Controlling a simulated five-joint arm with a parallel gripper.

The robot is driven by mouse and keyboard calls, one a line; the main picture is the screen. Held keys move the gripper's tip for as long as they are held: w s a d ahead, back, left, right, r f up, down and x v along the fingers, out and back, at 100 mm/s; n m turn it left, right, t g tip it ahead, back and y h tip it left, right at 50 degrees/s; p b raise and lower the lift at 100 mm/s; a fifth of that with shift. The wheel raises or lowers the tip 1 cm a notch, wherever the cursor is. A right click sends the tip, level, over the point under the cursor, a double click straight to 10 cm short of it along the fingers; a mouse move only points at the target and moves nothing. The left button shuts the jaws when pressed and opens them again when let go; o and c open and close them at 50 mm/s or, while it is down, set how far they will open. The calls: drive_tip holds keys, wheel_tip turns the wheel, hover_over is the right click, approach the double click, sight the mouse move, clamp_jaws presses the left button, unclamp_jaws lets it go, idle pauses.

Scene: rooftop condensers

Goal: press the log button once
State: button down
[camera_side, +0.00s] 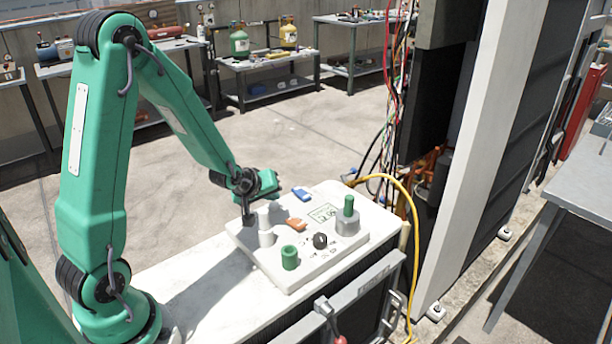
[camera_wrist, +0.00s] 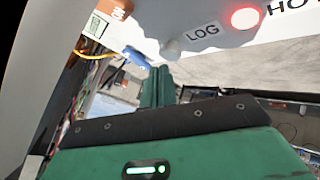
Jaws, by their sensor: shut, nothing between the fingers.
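My gripper (camera_side: 248,218) is shut and points down at the left end of the pale control panel (camera_side: 310,265), close beside a white cylinder (camera_side: 265,228). In the wrist view its green fingers (camera_wrist: 157,70) are together and empty. The LOG label (camera_wrist: 203,32) shows above and right of the fingertips. A pale rounded knob (camera_wrist: 171,48) sits beside that label, near the fingertips; I cannot tell whether they touch. A red lit round piece (camera_wrist: 245,18) sits on the other side of the label. Which of these is the log button I cannot tell for certain.
The panel also bears a green cylinder (camera_side: 289,258), a black knob (camera_side: 320,241) and a grey block (camera_side: 347,222) with a green peg (camera_side: 348,205). A yellow cable (camera_side: 411,215) runs past the right.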

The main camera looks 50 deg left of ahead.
sight(272, 207)
drive_tip(key=shift+r, duration=0.3)
drive_tip(key=shift+r, duration=2.35)
drive_tip(key=shift+r, duration=0.1)
drive_tip(key=s+d+r+m, duration=0.2)
drive_tip(key=s+d+r+m+h, duration=0.1)
drive_tip(key=s+d+r, duration=0.1)
drive_tip(key=d+r, duration=0.1)
drive_tip(key=s+d+r+m+g, duration=0.1)
drive_tip(key=s+d+r+m, duration=0.1)
drive_tip(key=s+d+r, duration=0.1)
drive_tip(key=shift+r+m+h, duration=0.15)
drive_tip(key=shift+m+h, duration=0.15)
drive_tip(key=s+d+r+m+g, duration=0.1)
drive_tip(key=s+d+r+m, duration=0.1)
drive_tip(key=s, duration=0.4)
drive_tip(key=s+d+r+m+g+h, duration=0.1)
drive_tip(key=s+d+r+m, duration=0.1)
drive_tip(key=s, duration=0.5)
drive_tip(key=shift+d+r+m, duration=0.3)
drive_tip(key=shift+d+m, duration=0.55)
drive_tip(key=shift+m, duration=0.25)
